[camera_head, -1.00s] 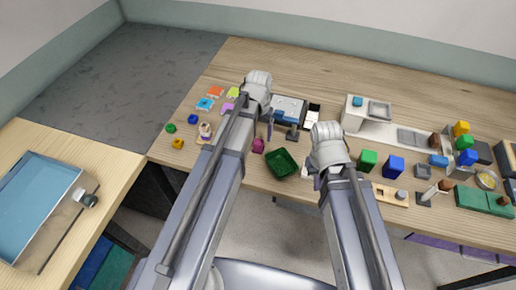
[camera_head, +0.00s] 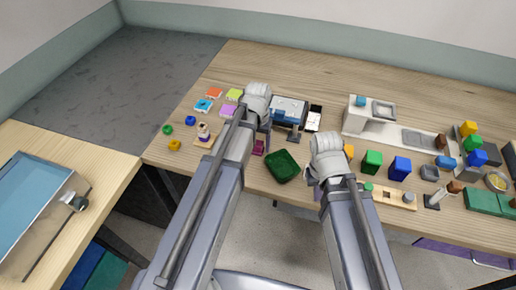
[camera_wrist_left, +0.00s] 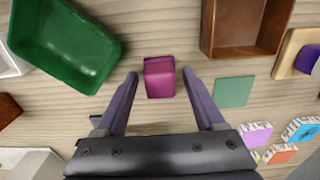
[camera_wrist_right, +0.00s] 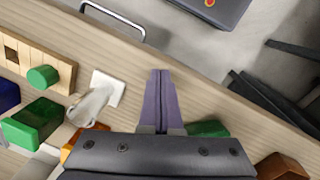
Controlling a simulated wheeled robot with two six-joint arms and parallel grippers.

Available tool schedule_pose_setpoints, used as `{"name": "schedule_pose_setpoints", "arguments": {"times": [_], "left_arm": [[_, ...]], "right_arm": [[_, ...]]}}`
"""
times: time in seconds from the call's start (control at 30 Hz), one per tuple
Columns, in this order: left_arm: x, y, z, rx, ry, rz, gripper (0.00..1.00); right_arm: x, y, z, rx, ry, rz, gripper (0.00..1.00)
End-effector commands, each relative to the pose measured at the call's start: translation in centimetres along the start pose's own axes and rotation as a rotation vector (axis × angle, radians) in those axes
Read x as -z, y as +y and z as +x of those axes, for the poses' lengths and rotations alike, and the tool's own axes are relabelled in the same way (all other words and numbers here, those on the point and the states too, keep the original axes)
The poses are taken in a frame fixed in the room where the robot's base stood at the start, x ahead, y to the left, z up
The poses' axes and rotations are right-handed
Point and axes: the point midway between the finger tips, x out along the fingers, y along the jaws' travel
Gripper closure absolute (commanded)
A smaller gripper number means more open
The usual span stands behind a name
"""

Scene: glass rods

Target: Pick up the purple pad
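The purple pad (camera_head: 228,111) lies flat on the table at the left, among other coloured pads, just left of my left forearm. In the left wrist view the purple pad (camera_wrist_left: 255,133) is at the lower right, outside the fingers. My left gripper (camera_wrist_left: 160,73) is open and empty. Its fingers point toward a magenta block (camera_wrist_left: 159,78), with gaps on both sides; the block also shows in the head view (camera_head: 258,147). My right gripper (camera_wrist_right: 161,73) is shut with nothing seen between its fingers, near the table's front edge.
Orange (camera_head: 214,93), yellow-green (camera_head: 234,95) and blue (camera_head: 203,105) pads surround the purple one. A small figure (camera_head: 204,131) stands in front of them. A green tray (camera_head: 282,166) lies right of the magenta block. Several coloured blocks crowd the right side.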

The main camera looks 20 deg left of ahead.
Motion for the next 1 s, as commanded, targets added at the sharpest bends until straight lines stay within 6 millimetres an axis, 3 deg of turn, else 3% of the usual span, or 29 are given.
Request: {"name": "schedule_pose_setpoints", "arguments": {"times": [0.07, 0.6, 1.0], "left_arm": [[0.0, 0.0, 0.0, 0.0, 0.0, 0.0, 0.39], [0.0, 0.0, 0.0, 0.0, 0.0, 0.0, 1.0], [0.0, 0.0, -0.14, 0.0, 0.0, 0.0, 1.0]], "right_arm": [[0.0, 0.0, 0.0, 0.0, 0.0, 0.0, 1.0], [0.0, 0.0, 0.0, 0.0, 0.0, 0.0, 1.0], [-0.01, 0.01, -0.14, 0.0, 0.0, 0.0, 1.0]]}}
